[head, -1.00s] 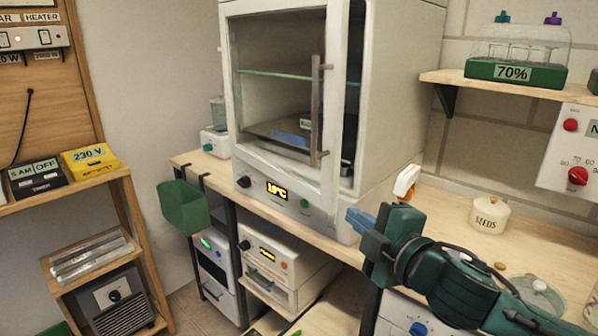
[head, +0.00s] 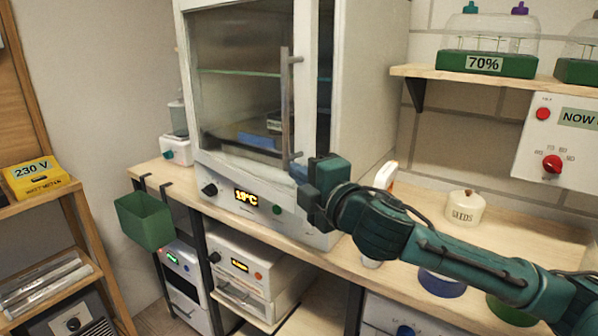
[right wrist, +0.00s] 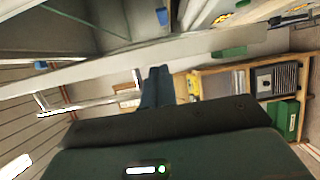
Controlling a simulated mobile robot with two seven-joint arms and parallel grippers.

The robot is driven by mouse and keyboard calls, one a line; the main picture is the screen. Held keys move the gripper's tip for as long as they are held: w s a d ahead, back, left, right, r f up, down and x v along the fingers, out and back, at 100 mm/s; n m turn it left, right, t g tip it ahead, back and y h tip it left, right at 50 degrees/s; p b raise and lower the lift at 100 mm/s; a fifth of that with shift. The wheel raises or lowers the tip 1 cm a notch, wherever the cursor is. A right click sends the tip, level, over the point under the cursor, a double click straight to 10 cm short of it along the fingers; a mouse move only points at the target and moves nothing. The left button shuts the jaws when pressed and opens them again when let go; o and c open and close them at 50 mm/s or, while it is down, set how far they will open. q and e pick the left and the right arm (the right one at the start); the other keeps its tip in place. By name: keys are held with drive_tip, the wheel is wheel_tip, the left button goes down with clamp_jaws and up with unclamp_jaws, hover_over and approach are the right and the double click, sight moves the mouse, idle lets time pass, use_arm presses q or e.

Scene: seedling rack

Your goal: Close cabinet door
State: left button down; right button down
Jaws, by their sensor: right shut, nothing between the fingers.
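The white cabinet (head: 370,80) stands on the wooden bench with a lit temperature display below its door. Its glass door (head: 235,90) is slightly ajar: a narrow dark gap shows along its right edge. A vertical bar handle (head: 286,105) is on the door's right part. My right gripper (head: 299,173) is shut and empty, its blue fingertips at the lower right corner of the door, just below the handle. Whether they touch the door I cannot tell. In the right wrist view, the shut fingers (right wrist: 157,86) point towards the pale door frame (right wrist: 150,52). My left gripper is out of view.
A green bin (head: 145,222) hangs at the bench's left front. A spray bottle (head: 386,176) and a seeds jar (head: 465,207) stand right of the cabinet. A shelf (head: 480,84) with domed trays is above, beside a wall control box (head: 560,140).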

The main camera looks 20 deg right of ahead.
drive_tip(key=shift+w+a, duration=0.1)
drive_tip(key=shift+w, duration=0.15)
